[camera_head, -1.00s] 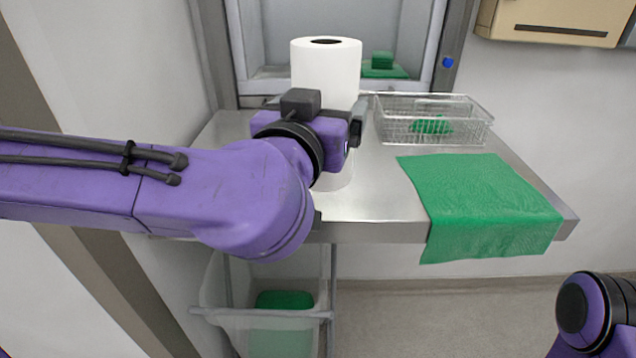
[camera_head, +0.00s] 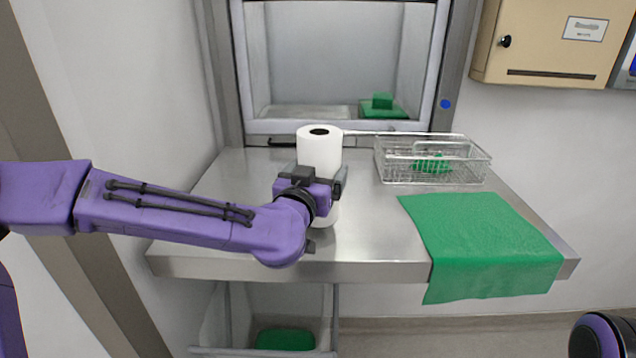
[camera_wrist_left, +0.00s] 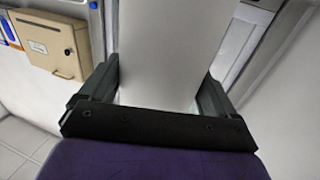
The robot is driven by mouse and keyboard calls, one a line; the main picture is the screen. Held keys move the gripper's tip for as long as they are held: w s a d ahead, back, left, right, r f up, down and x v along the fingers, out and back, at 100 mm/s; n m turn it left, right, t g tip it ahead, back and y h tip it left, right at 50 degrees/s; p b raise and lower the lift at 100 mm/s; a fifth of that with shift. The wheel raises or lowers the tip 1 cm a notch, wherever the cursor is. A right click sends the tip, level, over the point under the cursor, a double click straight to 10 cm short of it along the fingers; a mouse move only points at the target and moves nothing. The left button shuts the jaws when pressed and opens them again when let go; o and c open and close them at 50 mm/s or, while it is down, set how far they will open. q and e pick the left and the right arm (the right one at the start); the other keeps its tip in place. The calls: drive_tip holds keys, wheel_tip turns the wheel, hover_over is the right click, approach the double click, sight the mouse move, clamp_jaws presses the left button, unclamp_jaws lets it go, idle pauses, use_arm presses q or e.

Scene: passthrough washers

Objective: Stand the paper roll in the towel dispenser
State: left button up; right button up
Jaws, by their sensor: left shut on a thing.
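The white paper roll (camera_head: 320,152) stands upright on the steel table in the head view, its dark core hole facing up. My left gripper (camera_head: 335,186) is shut around its lower middle, coming from the front left. In the left wrist view the roll (camera_wrist_left: 169,45) fills the space between the two dark fingers of the gripper (camera_wrist_left: 163,85). The beige towel dispenser (camera_head: 548,42) hangs on the wall at the upper right, with a lock and a dark slot; its front looks closed. It also shows in the left wrist view (camera_wrist_left: 47,43). My right gripper is out of view.
The steel table (camera_head: 370,230) carries a wire basket (camera_head: 432,160) with a green item inside. A green cloth (camera_head: 485,245) hangs over the front edge. Behind is an open steel-framed hatch (camera_head: 330,60) with green items. A bin (camera_head: 225,325) stands below.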

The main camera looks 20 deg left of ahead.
use_arm(q)
wheel_tip(320, 180, down, 2)
drive_tip(key=shift+f+p, duration=0.2)
drive_tip(key=shift+p, duration=0.15)
drive_tip(key=shift+f, duration=0.3)
drive_tip(key=o, duration=1)
drive_tip(key=shift+f+b, duration=0.25)
drive_tip(key=shift+b, duration=0.3)
drive_tip(key=s+b, duration=0.2)
drive_tip(key=s, duration=0.3)
drive_tip(key=s+b, duration=0.3)
drive_tip(key=s, duration=0.2)
drive_tip(key=shift+s+d, duration=0.2)
drive_tip(key=shift+s, duration=0.05)
